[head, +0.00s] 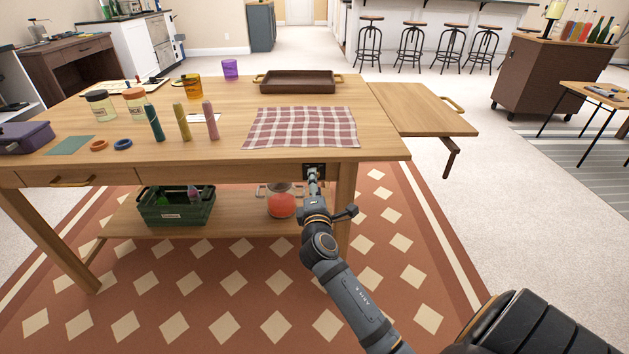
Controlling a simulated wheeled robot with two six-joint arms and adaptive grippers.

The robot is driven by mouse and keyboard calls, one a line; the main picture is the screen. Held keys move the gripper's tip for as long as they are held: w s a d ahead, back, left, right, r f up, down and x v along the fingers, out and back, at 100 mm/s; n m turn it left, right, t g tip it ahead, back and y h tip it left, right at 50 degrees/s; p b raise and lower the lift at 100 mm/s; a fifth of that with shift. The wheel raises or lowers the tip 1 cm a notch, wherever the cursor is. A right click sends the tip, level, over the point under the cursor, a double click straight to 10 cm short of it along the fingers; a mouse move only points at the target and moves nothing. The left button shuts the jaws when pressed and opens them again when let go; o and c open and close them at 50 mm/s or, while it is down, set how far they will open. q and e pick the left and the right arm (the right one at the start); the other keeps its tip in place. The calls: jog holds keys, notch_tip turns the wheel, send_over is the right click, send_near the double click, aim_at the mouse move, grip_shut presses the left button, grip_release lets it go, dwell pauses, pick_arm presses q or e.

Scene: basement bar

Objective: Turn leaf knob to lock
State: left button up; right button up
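The wooden table (225,125) has a side leaf (425,108) at its right end, level with the top, with a bracket (451,158) under it. A small dark plate (306,170) sits on the table's front apron near the right leg. The leaf knob appears to be there, but my gripper hides it. My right gripper (314,177) is at this plate, its fingers pointing at it. The fingers are too small and overlapped to tell whether they are open or shut on the knob. My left gripper is not in view.
A drawer handle (76,182) is at the left front. The patterned rug before the table is clear.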

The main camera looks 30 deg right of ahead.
jog(key=v, duration=0.5)
dwell(0.3)
